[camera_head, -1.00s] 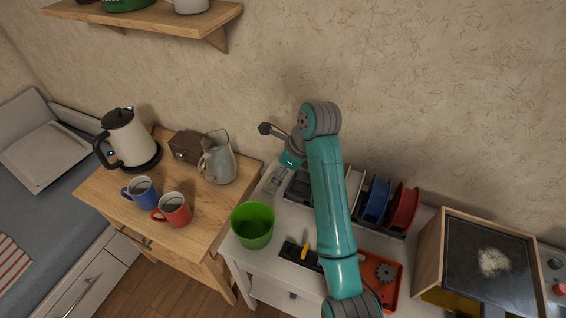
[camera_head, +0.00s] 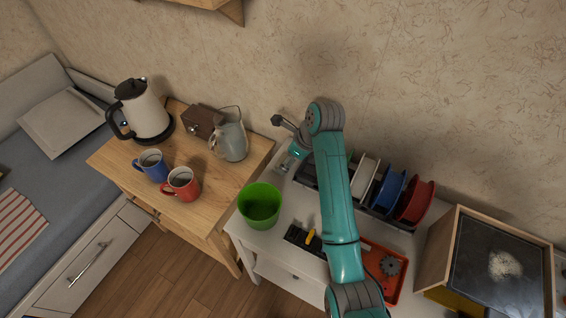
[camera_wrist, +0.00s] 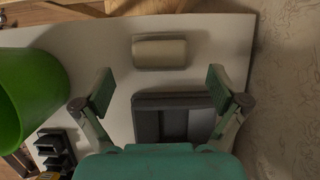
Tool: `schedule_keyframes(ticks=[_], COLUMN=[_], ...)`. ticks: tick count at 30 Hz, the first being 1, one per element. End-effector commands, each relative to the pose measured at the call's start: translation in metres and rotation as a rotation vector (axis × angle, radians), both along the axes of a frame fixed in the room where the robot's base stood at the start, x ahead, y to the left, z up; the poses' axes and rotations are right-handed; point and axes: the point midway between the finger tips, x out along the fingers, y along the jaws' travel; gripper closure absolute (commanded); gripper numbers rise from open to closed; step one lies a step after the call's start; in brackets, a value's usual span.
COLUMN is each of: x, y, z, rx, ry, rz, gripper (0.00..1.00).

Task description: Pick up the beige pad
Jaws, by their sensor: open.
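The beige pad (camera_wrist: 160,53) is a small, rounded cream block lying on the white table top (camera_wrist: 90,50) in the wrist view. It sits ahead of my gripper (camera_wrist: 160,90), roughly centred between the two spread fingers and beyond their tips. The fingers are open and nothing is between them at pad height that I can see touching them. In the head view my gripper (camera_head: 287,160) hangs over the back left of the white table, and I cannot make out the pad clearly there.
A dark grey rack (camera_wrist: 175,118) lies close behind the pad; in the head view it holds blue and red discs (camera_head: 413,200). A green bucket (camera_head: 260,204) stands to the left. The wall (camera_wrist: 290,90) is close on the right in the wrist view. A wooden table (camera_head: 215,205) adjoins.

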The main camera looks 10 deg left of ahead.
Motion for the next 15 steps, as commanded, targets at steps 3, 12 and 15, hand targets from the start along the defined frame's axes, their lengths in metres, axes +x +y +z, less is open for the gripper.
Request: schedule_keyframes(ticks=[3, 12, 15], x=[0.002, 0.003, 0.003], y=[0.005, 0.009, 0.009], z=[-0.016, -0.024, -0.024], rx=[-0.001, 0.000, 0.000], ry=[0.001, -0.001, -0.001], rz=[0.000, 0.000, 0.000], gripper=[0.03, 0.03, 0.11])
